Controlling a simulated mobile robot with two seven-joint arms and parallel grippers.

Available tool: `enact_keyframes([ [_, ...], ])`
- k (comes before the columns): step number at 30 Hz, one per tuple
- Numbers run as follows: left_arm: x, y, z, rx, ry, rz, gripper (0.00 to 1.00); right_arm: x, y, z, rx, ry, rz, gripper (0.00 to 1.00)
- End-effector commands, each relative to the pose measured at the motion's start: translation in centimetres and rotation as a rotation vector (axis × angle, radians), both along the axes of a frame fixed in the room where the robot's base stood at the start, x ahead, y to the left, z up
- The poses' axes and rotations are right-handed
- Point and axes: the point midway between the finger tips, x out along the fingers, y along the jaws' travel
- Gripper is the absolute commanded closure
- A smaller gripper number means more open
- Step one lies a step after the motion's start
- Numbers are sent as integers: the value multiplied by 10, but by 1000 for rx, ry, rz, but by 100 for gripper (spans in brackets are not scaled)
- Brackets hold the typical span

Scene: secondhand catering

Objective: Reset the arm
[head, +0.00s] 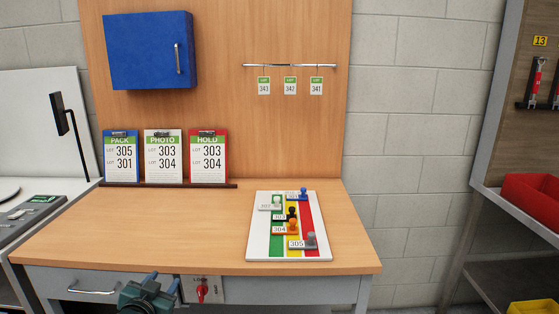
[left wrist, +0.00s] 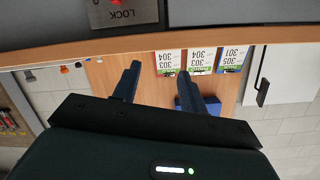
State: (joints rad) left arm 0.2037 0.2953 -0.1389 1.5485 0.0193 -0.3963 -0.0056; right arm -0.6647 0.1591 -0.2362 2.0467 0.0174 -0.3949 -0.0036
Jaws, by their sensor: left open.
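My left gripper (head: 146,296) shows at the bottom of the head view, in front of the desk's front edge, near the drawer and the lock plate. In the left wrist view its two dark fingers (left wrist: 156,86) are apart with nothing between them. That view is upside down and looks past the desk edge to the board behind. My right gripper is in neither view.
The wooden desk (head: 130,225) carries a striped board (head: 256,228) with several tagged pegs. Clipboards (head: 164,157) stand at the back. A red lock switch (head: 203,290) is on the front. A blue cabinet (head: 148,50) hangs above. The desk's left half is clear.

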Motion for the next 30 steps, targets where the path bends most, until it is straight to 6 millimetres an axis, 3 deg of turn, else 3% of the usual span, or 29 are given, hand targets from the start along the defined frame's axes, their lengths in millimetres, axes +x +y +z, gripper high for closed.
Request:
enact_keyframes([
  [1, -24, -15, -25, -14, 40, -22, 57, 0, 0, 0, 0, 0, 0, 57],
  [6, -121, -67, -91, -85, 171, -93, 57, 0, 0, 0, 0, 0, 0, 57],
  [9, -183, -94, -115, -138, 247, -121, 57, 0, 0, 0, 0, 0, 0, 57],
  [12, -236, -115, -128, -190, 313, -138, 57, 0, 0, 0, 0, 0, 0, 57],
  [15, -275, -128, -131, -230, 361, -144, 57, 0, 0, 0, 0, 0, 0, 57],
  [18, -298, -136, -132, -256, 389, -145, 57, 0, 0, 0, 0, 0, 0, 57],
  [21, -308, -140, -131, -266, 402, -146, 57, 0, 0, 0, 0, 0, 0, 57],
  [30, -309, -140, -132, -267, 404, -146, 57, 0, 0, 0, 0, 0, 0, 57],
])
